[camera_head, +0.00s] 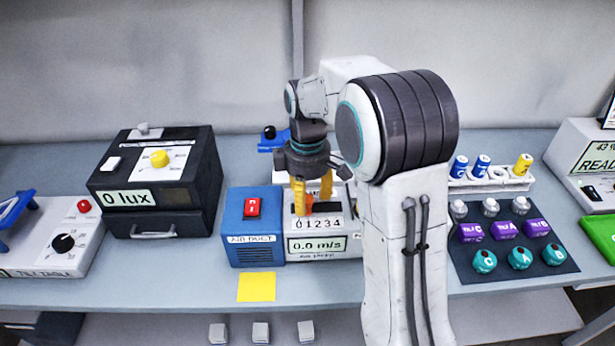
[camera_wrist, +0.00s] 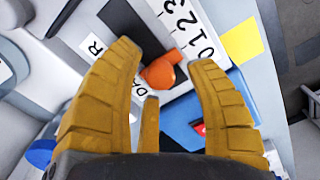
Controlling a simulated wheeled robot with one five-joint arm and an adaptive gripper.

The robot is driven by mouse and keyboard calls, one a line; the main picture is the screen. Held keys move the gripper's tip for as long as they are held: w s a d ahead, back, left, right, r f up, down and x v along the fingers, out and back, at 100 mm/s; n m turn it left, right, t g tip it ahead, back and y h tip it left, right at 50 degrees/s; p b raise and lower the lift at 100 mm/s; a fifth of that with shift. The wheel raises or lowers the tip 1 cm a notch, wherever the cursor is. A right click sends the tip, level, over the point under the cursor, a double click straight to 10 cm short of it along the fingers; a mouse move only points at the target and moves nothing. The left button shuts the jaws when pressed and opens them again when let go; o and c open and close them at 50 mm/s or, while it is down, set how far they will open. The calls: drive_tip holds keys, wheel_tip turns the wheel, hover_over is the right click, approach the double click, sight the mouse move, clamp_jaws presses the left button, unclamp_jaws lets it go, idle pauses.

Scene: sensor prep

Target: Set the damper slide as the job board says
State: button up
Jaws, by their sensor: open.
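The damper slide's orange knob (camera_head: 309,204) sits on top of the white part of the air duct unit (camera_head: 326,245), behind a scale marked 0 to 4. In the wrist view the knob (camera_wrist: 160,73) lies in a dark slot, close to the 0 end of the scale (camera_wrist: 190,35). My gripper (camera_head: 312,194) points down over the knob with its yellow fingers open. In the wrist view the knob shows between the open fingertips, and I cannot tell whether either touches it. The display reads 0.0 m/s. The job board's text is not readable in these views.
The blue duct box (camera_head: 240,236) with a red switch (camera_head: 252,207) adjoins on the left. A yellow note (camera_head: 256,287) lies in front. The black lux box (camera_head: 155,190) stands further left. My arm hides the bench to the right, before the bottle rack (camera_head: 490,183).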

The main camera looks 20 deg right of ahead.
wheel_tip(320, 180, up, 11)
idle(0.5)
drive_tip(key=shift+r, duration=0.1)
idle(0.4)
drive_tip(key=m, duration=0.9)
hover_over(312, 219)
drive_tip(key=shift+t, duration=0.3)
wheel_tip(312, 219, down, 8)
drive_tip(key=s+r+t, duration=0.1)
drive_tip(key=s, duration=0.8)
drive_tip(key=s+a+r+m+t, duration=0.1)
drive_tip(key=s+t, duration=0.1)
drive_tip(key=s, duration=0.7)
drive_tip(key=shift+a+r, duration=0.15)
drive_tip(key=shift+a, duration=0.15)
